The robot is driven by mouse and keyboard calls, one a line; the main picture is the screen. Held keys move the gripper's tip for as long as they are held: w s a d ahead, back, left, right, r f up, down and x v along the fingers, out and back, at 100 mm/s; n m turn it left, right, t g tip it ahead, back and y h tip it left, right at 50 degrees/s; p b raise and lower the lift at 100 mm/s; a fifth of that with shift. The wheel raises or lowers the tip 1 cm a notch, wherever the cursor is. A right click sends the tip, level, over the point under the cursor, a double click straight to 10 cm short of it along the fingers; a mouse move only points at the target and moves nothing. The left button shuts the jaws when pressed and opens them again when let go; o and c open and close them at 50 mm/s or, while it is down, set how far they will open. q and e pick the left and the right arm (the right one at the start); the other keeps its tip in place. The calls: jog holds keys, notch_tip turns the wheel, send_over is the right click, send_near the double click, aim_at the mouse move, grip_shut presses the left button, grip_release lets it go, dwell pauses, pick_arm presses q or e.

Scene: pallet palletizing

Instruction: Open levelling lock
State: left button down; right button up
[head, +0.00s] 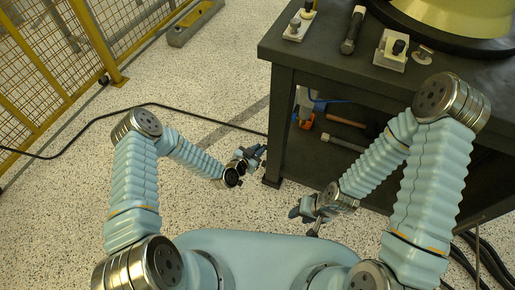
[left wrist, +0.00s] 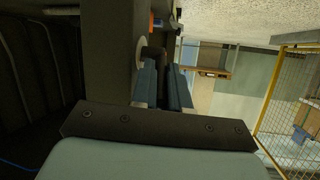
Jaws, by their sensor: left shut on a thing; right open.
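My left gripper (head: 257,156) is low beside the dark table's near left leg in the head view. In the left wrist view its two blue-grey fingers (left wrist: 163,84) are closed around a small dark part, likely the levelling lock handle (left wrist: 153,54). A pale round disc (left wrist: 140,52) sits behind that part, against the dark upright leg (left wrist: 108,50). The fingers hide most of the held part, and it cannot be made out in the head view. My right gripper (head: 304,213) is open and empty, low in front of the table's open shelf.
The dark workbench (head: 290,62) carries several fixtures and a large yellow round part (head: 465,18). Tools, including an orange one (head: 307,121), lie on its lower shelf. A black cable (head: 190,110) crosses the speckled floor. A yellow fence (head: 50,60) stands at left.

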pick_arm(q)
jog(key=shift+w+r+g+y+p, duration=0.3)
jog(key=shift+r+g+y+p, duration=0.25)
jog(key=shift+g, duration=0.45)
jog(key=shift+f, duration=0.15)
jog(key=c, duration=1.4)
grip_release()
jog(key=v, duration=1.3)
jog(key=shift+a+r, duration=0.2)
jog(key=shift+r, duration=0.15)
jog(key=shift+s, duration=0.15)
